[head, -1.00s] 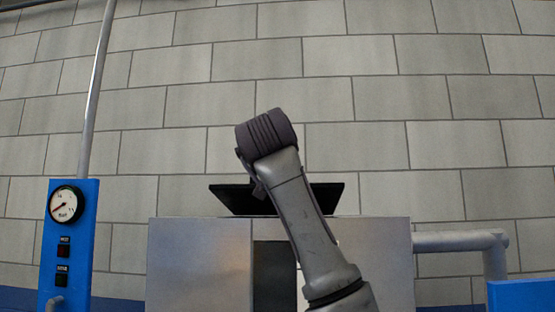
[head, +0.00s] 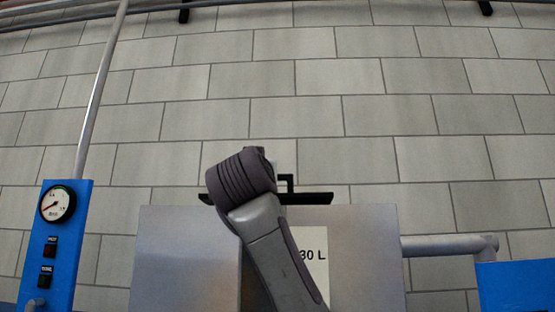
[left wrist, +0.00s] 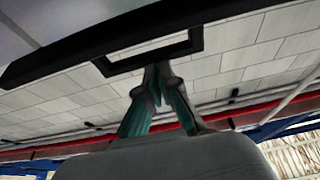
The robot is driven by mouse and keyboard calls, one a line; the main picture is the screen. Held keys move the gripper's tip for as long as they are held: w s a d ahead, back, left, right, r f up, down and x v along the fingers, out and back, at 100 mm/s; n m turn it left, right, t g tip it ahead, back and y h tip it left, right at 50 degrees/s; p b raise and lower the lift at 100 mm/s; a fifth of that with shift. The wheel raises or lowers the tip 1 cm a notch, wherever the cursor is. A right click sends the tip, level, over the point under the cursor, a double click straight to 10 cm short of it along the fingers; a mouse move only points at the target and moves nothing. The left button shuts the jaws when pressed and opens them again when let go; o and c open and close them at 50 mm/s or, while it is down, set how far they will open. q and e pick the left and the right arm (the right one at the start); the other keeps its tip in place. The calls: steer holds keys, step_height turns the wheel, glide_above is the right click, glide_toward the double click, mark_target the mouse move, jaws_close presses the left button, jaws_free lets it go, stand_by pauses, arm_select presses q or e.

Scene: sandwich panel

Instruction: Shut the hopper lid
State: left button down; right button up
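The hopper is a grey metal box (head: 365,250) in the middle of the head view, with a white "30 L" label (head: 315,262). Its dark lid (head: 318,199) shows as a thin, near-level strip along the box's top edge, with a black handle (head: 290,182) standing up from it. In the left wrist view the black lid edge (left wrist: 50,65) and its rectangular handle (left wrist: 197,40) cross the top. My left gripper (left wrist: 159,68) has its fingertips together right at the handle's bar; I cannot tell whether they touch it. My left wrist hides the gripper in the head view. My right gripper is out of view.
A blue panel with a gauge (head: 57,204) and two dark switches stands at the left, beside a tall pipe (head: 97,95). At the right a grey pipe (head: 445,246) runs from the hopper to a blue block (head: 515,285). A block wall is behind.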

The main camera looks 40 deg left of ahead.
arm_select(q)
steer(key=shift+w+f+b, duration=0.25)
steer(key=shift+f+b, duration=0.05)
steer(key=shift+f, duration=0.15)
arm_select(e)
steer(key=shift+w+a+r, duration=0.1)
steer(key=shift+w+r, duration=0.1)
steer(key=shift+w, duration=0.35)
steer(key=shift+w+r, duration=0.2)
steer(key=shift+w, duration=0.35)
arm_select(q)
steer(key=shift+s+d+f, duration=0.3)
steer(key=shift+s+d, duration=0.05)
steer(key=shift+s, duration=0.05)
steer(key=v, duration=1.1)
steer(key=shift+s, duration=0.2)
